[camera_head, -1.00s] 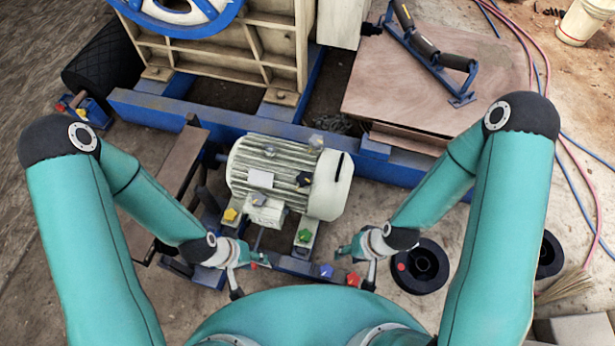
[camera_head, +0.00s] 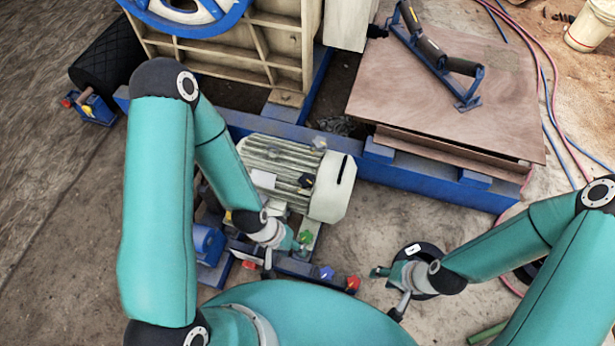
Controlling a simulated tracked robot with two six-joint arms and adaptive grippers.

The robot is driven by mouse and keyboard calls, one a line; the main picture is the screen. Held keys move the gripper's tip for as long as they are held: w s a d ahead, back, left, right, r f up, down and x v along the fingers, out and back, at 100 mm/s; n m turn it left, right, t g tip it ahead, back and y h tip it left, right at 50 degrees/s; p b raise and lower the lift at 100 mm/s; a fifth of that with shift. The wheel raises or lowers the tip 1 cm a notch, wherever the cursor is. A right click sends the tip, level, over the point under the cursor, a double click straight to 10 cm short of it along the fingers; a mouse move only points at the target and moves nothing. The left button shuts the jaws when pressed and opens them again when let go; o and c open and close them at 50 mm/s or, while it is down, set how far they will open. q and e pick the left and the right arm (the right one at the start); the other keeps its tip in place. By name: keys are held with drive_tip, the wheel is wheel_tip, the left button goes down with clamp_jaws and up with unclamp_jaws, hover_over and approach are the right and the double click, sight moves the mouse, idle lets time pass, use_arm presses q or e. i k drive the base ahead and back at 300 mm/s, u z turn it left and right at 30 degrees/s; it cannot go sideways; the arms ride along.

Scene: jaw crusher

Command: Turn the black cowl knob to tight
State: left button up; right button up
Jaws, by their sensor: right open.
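The black knob (camera_head: 306,181) sits on the upper right part of the ribbed cream motor (camera_head: 285,165), near its smooth end cover (camera_head: 333,188). Its pointing direction is too small to read. My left gripper (camera_head: 283,255) is below the motor, beside the green knob (camera_head: 305,237), with its fingers spread. I cannot tell whether it touches the green knob. My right gripper (camera_head: 388,291) is open and empty, low and to the right of the motor. Both grippers are apart from the black knob.
A grey knob (camera_head: 320,143) is above the black one. Blue (camera_head: 327,272) and red (camera_head: 353,283) knobs stand on the rail below the motor. A blue frame (camera_head: 435,180) and brown board (camera_head: 440,110) lie behind. Bare floor (camera_head: 385,225) is right of the motor.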

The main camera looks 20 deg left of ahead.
sight(306, 181)
drive_tip(key=u, duration=0.1)
drive_tip(key=k, duration=0.95)
drive_tip(key=u, duration=0.3)
drive_tip(key=i, duration=1)
